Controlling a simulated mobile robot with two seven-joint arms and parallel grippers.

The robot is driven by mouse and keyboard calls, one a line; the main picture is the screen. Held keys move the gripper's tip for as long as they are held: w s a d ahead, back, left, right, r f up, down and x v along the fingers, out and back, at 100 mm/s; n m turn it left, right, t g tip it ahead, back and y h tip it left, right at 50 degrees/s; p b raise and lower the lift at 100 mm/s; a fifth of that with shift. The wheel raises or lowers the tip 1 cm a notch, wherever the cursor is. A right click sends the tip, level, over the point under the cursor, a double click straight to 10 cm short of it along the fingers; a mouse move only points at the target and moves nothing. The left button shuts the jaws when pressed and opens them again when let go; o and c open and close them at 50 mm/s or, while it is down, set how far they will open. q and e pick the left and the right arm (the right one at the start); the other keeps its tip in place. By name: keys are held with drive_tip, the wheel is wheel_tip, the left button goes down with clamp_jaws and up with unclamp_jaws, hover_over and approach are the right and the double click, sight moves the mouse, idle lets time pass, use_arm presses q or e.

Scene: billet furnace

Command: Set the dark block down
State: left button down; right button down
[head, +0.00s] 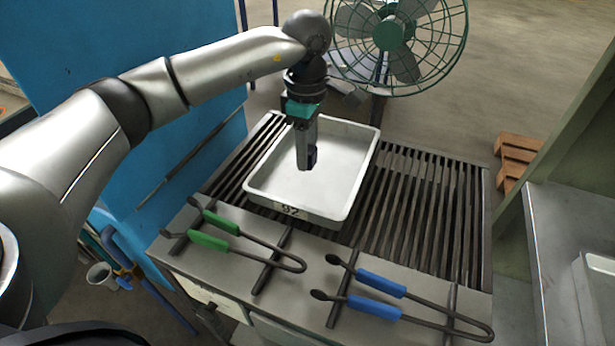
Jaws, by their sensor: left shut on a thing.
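My left gripper (306,160) points straight down over the white tray and is shut on the dark block (312,156). Only a small part of the block shows beside the fingers. The white tray (264,186), with a label reading 92 on its front wall, rests on the slatted grate (420,205). From this view I cannot tell whether the block touches the tray floor. The inside of the tray looks otherwise empty. My right gripper is not in view.
Green-handled tongs (208,239) and blue-handled tongs (374,307) lie on the bench's front ledge. A green fan (390,33) stands behind the grate. The grate right of the tray is clear.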

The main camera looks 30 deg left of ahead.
sight(307, 187)
use_arm(q)
drive_tip(key=shift+f, duration=0.95)
wheel_tip(307, 187, down, 4)
drive_tip(key=shift+b, duration=0.5)
drive_tip(key=shift+f, duration=0.25)
drive_tip(key=shift+r, duration=0.1)
drive_tip(key=shift+f, duration=0.2)
drive_tip(key=shift+c, duration=2.4)
unclamp_jaws()
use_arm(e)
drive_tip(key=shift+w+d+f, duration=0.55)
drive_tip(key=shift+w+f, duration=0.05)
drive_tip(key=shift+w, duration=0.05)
use_arm(q)
drive_tip(key=shift+r, duration=0.1)
